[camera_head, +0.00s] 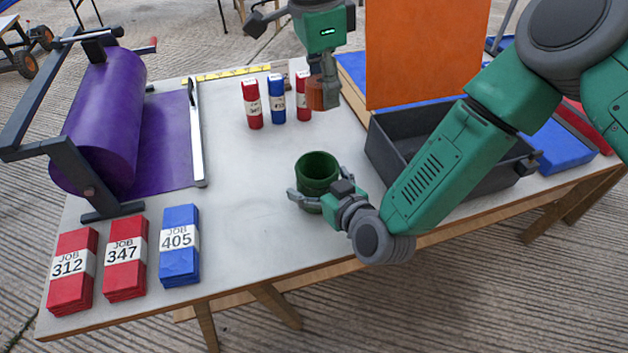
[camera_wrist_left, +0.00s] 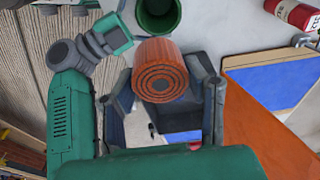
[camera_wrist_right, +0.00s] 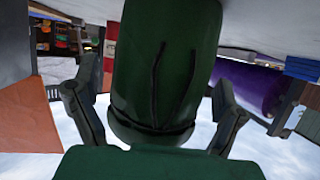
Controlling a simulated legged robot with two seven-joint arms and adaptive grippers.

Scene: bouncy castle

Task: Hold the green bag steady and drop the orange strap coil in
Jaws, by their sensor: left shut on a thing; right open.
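The green bag (camera_head: 317,170) stands upright on the table with its round mouth open upward. My right gripper (camera_head: 318,200) is open, with a finger on each side of the bag. In the right wrist view the bag (camera_wrist_right: 165,60), with dark drawstrings, fills the space between the fingers, with gaps beside it. The orange strap coil (camera_head: 316,97) is held by my left gripper (camera_head: 325,92), above the table and beyond the bag. In the left wrist view the coil (camera_wrist_left: 160,75) sits between the shut fingers, and the bag (camera_wrist_left: 158,12) is apart from it.
A dark grey bin (camera_head: 400,150) stands right of the bag, beside an orange sheet (camera_head: 425,55). A purple roll (camera_head: 105,120) on a frame is at left.

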